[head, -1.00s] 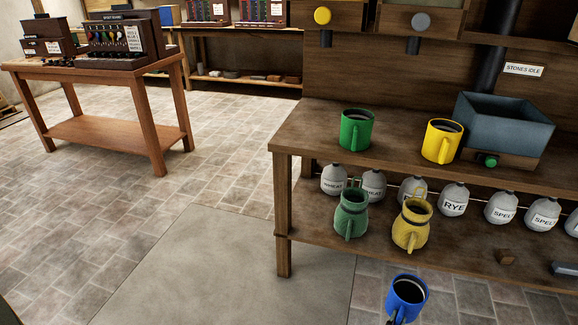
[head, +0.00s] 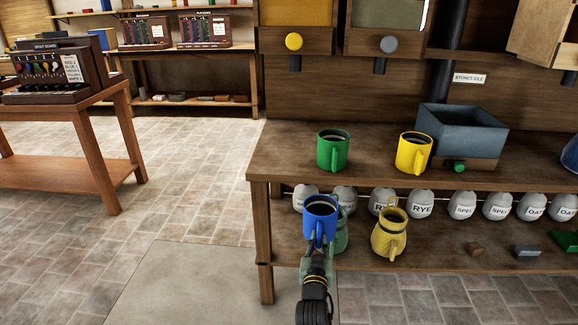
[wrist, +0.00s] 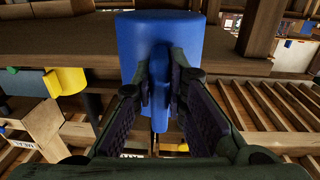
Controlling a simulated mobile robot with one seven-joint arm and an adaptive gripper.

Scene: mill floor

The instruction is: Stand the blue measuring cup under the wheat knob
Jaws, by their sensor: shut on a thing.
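The blue measuring cup (head: 320,218) is upright, held by its handle in front of the bench's left part. My gripper (head: 318,250) is shut on that handle. In the wrist view the blue cup (wrist: 160,42) fills the top middle, with my fingers (wrist: 160,85) on both sides of its handle. A yellow knob (head: 294,41) and a grey knob (head: 388,44) are on the wooden boxes above the bench, each over a dark spout. No wheat label is readable at either knob.
A green mug (head: 333,150) and a yellow mug (head: 413,150) stand on the bench top (head: 285,163), left of a blue-grey hopper (head: 462,130). The lower shelf holds labelled sacks, a yellow jug (head: 389,235) and a green jug (head: 341,235), partly hidden behind the cup.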

